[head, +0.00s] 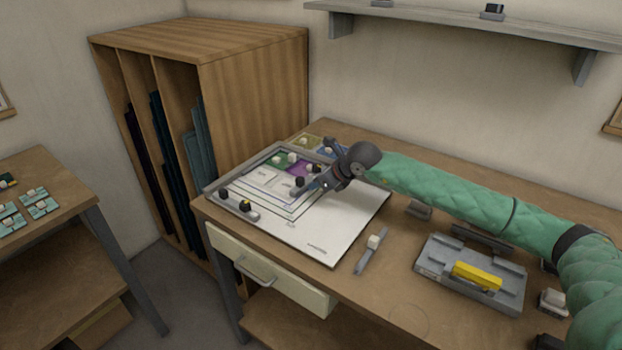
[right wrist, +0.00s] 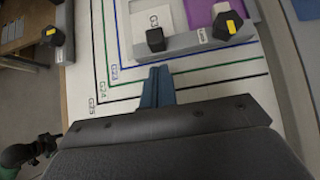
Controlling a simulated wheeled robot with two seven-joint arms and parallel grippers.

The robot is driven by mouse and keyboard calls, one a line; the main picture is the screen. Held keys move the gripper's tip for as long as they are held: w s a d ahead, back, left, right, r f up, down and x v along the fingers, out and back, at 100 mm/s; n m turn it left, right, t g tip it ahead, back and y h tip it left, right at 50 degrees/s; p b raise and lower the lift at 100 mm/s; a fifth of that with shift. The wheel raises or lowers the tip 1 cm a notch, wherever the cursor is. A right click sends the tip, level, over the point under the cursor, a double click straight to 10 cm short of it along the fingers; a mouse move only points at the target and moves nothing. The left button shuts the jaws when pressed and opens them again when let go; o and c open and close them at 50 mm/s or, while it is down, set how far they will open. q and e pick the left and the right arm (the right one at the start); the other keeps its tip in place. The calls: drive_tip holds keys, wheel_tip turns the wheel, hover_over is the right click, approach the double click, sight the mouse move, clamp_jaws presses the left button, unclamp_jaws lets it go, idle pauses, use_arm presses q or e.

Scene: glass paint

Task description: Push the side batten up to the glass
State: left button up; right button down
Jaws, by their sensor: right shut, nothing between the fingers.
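My right gripper (head: 308,190) is shut and empty, low over the white lined sheet (head: 345,220). In the right wrist view its blue fingertips (right wrist: 158,85) point at the long side of a grey batten (right wrist: 190,43) with black knobs. The tips are at or very near its edge; I cannot tell whether they touch. Beyond that batten lie pale glass (right wrist: 138,16) and purple glass (right wrist: 200,12). Any gap between glass and batten is unclear. Part of my left arm and gripper (right wrist: 42,145) shows at the lower left of the right wrist view, its jaws unclear.
Another knobbed batten (head: 237,210) lies along the sheet's front left. A loose strip with a white knob (head: 372,251) lies on the workbench. A grey tray (head: 430,266) holds a yellow block (head: 477,275). A wooden rack (head: 255,85) stands behind at left; a shelf (head: 450,22) hangs above.

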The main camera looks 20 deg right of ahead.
use_arm(q)
drive_tip(key=shift+a+f+p, duration=0.1)
drive_tip(key=shift+f+p, duration=0.3)
drive_tip(key=shift+f, duration=1.8)
use_arm(e)
drive_tip(key=shift+w+a, duration=0.6)
drive_tip(key=shift+w, duration=0.15)
drive_tip(key=b, duration=0.2)
drive_tip(key=shift+w+a+r+b, duration=0.1)
drive_tip(key=shift+w+a+b, duration=0.05)
drive_tip(key=shift+w+b, duration=0.15)
drive_tip(key=shift+r, duration=0.15)
use_arm(q)
wheel_tip(320, 180, up, 11)
drive_tip(key=shift+s+d, duration=0.2)
drive_tip(key=shift+s, duration=0.2)
